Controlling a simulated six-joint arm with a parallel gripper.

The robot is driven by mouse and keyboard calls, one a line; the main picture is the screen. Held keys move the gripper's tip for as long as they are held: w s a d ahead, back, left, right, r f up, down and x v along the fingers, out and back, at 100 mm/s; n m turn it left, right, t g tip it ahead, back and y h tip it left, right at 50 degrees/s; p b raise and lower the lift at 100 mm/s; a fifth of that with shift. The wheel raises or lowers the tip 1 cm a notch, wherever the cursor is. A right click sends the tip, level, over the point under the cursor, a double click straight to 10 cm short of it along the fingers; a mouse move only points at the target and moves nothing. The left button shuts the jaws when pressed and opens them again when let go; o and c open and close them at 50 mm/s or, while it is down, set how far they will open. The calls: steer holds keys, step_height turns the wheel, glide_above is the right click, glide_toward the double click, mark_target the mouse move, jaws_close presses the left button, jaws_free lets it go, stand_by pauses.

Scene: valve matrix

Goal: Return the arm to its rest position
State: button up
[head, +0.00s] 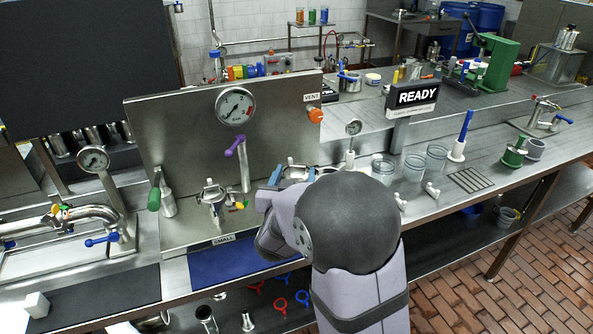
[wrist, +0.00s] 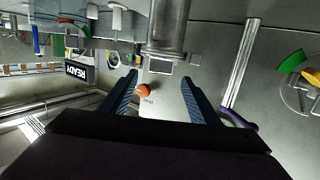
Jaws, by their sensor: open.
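My arm rises at the front centre of the head view, with its rounded grey joint in front of the bench. My gripper (wrist: 160,95) shows in the wrist view with its two dark blue fingers spread apart and nothing between them. In the head view its blue fingertips (head: 293,174) show just past my arm, in front of the steel panel. The orange vent knob (wrist: 143,91) appears beyond the gap between the fingers in the wrist view. My arm hides part of the bench behind it.
The steel panel (head: 180,130) carries a gauge (head: 236,105), a purple-handled lever (head: 241,160) and an orange vent knob (head: 315,115). A READY sign (head: 412,96), glass jars (head: 414,166) and a blue-handled tool (head: 462,135) stand to the right. A blue mat (head: 225,265) lies at the front.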

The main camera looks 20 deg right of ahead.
steer(key=shift+v, duration=1)
steer(key=shift+a, duration=0.1)
steer(key=s+a+f+n+g+y+p, duration=0.35)
steer(key=s+a+g+y+p, duration=0.3)
steer(key=a, duration=0.45)
steer(key=s+d+f+n+g+p, duration=0.1)
steer(key=s+f+g, duration=0.1)
steer(key=s, duration=0.9)
steer(key=s+d+f+n+g+y+p, duration=0.1)
steer(key=s+g, duration=0.4)
steer(key=s, duration=0.6)
steer(key=shift+f, duration=0.7)
